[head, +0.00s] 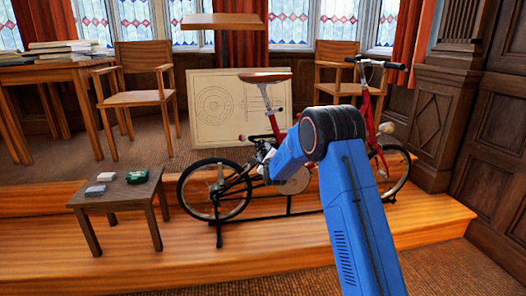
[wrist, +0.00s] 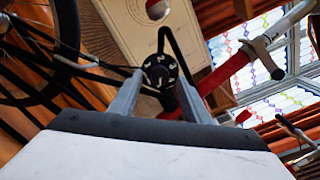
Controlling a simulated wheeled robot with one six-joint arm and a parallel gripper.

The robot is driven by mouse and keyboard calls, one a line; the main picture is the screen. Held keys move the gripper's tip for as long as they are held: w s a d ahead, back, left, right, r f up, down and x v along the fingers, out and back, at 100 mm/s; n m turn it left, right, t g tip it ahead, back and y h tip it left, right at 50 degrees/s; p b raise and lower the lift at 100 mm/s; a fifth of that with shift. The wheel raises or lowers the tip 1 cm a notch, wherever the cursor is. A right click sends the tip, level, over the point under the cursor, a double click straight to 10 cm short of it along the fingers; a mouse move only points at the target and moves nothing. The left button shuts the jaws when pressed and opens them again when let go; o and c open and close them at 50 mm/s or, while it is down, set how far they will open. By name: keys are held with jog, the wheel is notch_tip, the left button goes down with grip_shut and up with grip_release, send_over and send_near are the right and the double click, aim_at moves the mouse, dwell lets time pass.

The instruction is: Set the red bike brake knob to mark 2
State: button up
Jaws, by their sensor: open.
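The red bike (head: 372,122) stands on the wooden platform, partly hidden behind my blue arm. Its red tube (wrist: 225,73) shows right of centre in the wrist view. A round black knob (wrist: 157,66) with white marks around its face sits between my fingertips. The marks are too small to read surely, so I cannot tell its setting. My gripper (wrist: 160,78) is open, with one grey finger on each side of the knob. I cannot tell whether either finger touches it. In the head view my gripper is at the bike's middle, and the knob cannot be made out.
A low wooden table (head: 118,192) with small boxes stands left of the bike. A drawing board (head: 203,120) leans behind it, and wooden chairs (head: 135,98) stand at the back. In the wrist view, black cables (wrist: 75,62) and a wheel (wrist: 55,45) lie left of the fingers.

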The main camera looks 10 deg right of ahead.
aim_at(262, 147)
jog(key=shift+w, duration=1.1)
jog(key=c, duration=1)
